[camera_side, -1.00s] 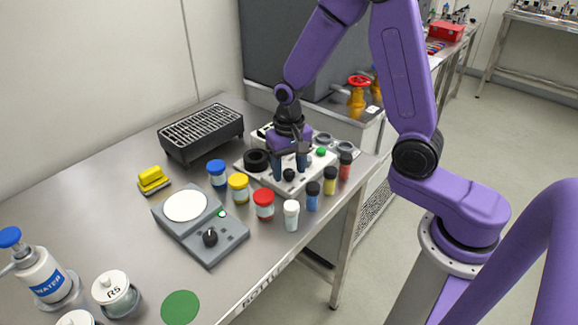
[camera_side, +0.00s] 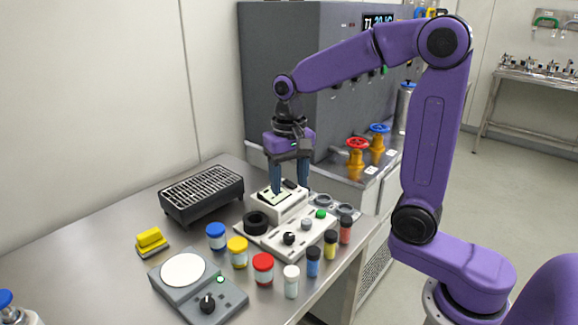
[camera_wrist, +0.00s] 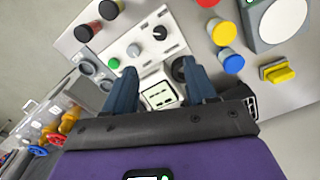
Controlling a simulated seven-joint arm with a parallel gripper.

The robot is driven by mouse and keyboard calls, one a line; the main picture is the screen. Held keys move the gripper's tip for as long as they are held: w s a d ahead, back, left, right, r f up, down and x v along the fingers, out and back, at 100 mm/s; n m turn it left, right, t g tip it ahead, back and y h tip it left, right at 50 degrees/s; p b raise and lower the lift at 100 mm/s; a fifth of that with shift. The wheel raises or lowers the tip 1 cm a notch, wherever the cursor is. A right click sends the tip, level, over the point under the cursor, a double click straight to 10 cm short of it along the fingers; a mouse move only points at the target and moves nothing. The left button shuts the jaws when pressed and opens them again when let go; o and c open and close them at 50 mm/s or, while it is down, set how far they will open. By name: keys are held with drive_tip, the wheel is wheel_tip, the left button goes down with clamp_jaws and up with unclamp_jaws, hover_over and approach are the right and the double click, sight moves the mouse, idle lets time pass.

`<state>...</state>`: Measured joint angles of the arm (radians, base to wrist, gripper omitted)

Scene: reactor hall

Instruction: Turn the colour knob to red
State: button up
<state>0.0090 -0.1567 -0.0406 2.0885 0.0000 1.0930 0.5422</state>
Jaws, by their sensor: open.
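A white control panel (camera_side: 270,242) lies on the steel bench, with a black knob (camera_side: 289,238), a grey knob (camera_side: 306,224) and a green button (camera_side: 320,213). I see no colour labels, so I cannot tell which knob is the colour knob. In the wrist view the black knob (camera_wrist: 160,33) has a light mark, and the grey knob (camera_wrist: 133,50) sits beside it. My gripper (camera_side: 290,189) points down, open and empty, over the panel's rear box with a small screen (camera_side: 275,197). In the wrist view the screen (camera_wrist: 158,96) shows between the fingers (camera_wrist: 159,72).
Several capped jars stand along the panel's front, including a red-lidded one (camera_side: 263,267) and a blue vial (camera_side: 313,262). A hotplate (camera_side: 225,303) with its own black knob is at front left. A black rack (camera_side: 201,194) stands left of the panel. A grey cabinet (camera_side: 275,70) rises behind.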

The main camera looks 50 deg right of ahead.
drive_tip(key=shift+r, duration=1.45)
drive_tip(key=s+f+n, duration=0.3)
drive_tip(key=s+n, duration=0.5)
drive_tip(key=s, duration=0.3)
drive_tip(key=s+a+f+n, duration=0.1)
drive_tip(key=s+f+n, duration=0.3)
drive_tip(key=s+n, duration=0.5)
drive_tip(key=s, duration=0.3)
drive_tip(key=shift+s+a, duration=0.2)
drive_tip(key=shift+a, duration=0.05)
idle(1.1)
